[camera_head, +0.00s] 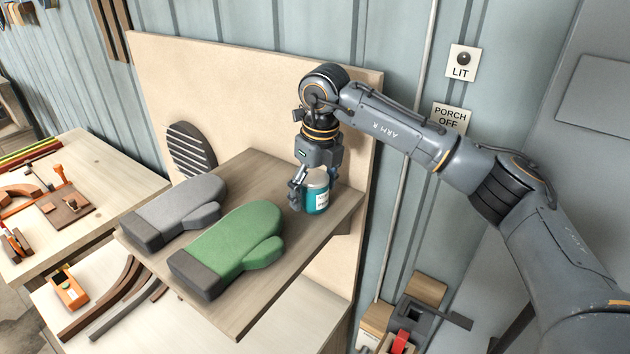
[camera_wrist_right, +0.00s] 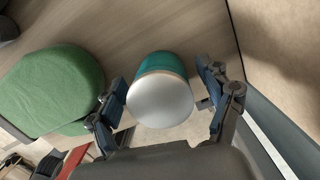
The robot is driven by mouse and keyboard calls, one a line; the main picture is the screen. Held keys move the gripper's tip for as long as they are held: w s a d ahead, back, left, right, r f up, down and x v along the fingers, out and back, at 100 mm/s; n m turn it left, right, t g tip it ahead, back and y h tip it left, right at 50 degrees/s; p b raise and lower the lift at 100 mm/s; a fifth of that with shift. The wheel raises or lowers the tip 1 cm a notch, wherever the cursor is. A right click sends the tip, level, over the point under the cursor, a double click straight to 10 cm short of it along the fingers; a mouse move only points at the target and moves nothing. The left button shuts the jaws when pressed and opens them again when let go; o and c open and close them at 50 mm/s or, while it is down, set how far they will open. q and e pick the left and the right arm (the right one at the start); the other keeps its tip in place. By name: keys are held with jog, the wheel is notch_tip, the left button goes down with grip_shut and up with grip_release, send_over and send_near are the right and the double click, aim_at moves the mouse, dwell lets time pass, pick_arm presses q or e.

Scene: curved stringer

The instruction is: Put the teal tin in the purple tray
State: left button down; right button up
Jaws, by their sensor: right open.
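The teal tin (camera_head: 317,193) stands upright on the wooden shelf board, near its right end. It has a white label and a pale lid. My right gripper (camera_head: 308,193) reaches down over the tin with its fingers apart. In the right wrist view the tin (camera_wrist_right: 160,90) lies between the two open fingers (camera_wrist_right: 162,108), with a small gap showing on each side. No purple tray shows in either view. My left gripper is not in view.
A green mitt (camera_head: 232,245) and a grey mitt (camera_head: 178,210) lie on the shelf board (camera_head: 255,300), left of the tin. A pale panel (camera_head: 240,100) stands behind it. A workbench with tools (camera_head: 110,175) is at the left. Boxes (camera_head: 405,315) are below right.

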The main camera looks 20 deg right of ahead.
jog(key=shift+w+f, duration=0.15)
jog(key=shift+f, duration=0.2)
jog(key=c, duration=1.5)
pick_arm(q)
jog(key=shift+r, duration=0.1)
pick_arm(e)
jog(key=shift+o, duration=0.2)
